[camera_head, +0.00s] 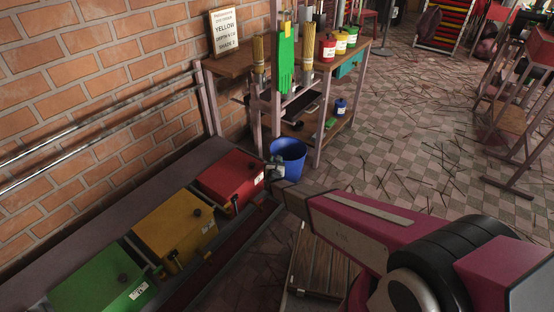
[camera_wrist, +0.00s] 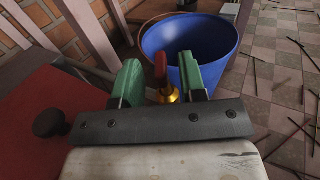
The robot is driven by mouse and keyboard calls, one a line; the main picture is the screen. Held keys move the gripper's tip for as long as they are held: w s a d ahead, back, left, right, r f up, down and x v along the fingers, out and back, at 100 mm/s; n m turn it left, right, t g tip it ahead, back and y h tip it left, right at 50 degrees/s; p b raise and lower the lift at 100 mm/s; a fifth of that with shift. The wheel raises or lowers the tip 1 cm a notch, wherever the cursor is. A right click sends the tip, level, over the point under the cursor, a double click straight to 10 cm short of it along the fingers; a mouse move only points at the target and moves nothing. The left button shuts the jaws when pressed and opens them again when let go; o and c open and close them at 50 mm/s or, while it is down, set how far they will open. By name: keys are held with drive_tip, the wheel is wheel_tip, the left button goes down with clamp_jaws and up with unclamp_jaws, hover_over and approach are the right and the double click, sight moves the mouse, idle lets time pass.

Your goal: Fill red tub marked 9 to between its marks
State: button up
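My gripper (camera_head: 275,168) is beside the front right corner of the red lidded box (camera_head: 232,178). In the wrist view my gripper (camera_wrist: 160,80) has two green fingers standing apart. A red upright piece with a gold base (camera_wrist: 161,78) shows between them, with a gap visible on each side; what it belongs to is hidden. A small red tub (camera_head: 327,50) with a white label stands on the wooden bench; its number is too small to read. Its contents and marks cannot be made out.
A blue bucket (camera_head: 288,158) stands on the floor just beyond my gripper. Yellow (camera_head: 174,226) and green (camera_head: 98,280) boxes line up beside the red one. Yellow (camera_head: 341,43) and green (camera_head: 352,36) tubs share the bench. A YELLOW sign (camera_head: 226,36) stands behind.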

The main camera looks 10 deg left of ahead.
drive_tip(key=shift+w+a, duration=0.2)
drive_tip(key=shift+w, duration=0.95)
clamp_jaws()
drive_tip(key=shift+m+h, duration=0.3)
drive_tip(key=shift+h, duration=0.2)
drive_tip(key=m+h, duration=0.2)
drive_tip(key=h, duration=0.1)
drive_tip(key=shift+h, duration=0.4)
drive_tip(key=shift+m+g+h, duration=0.6)
drive_tip(key=shift+m+h, duration=1)
drive_tip(key=shift+h, duration=0.5)
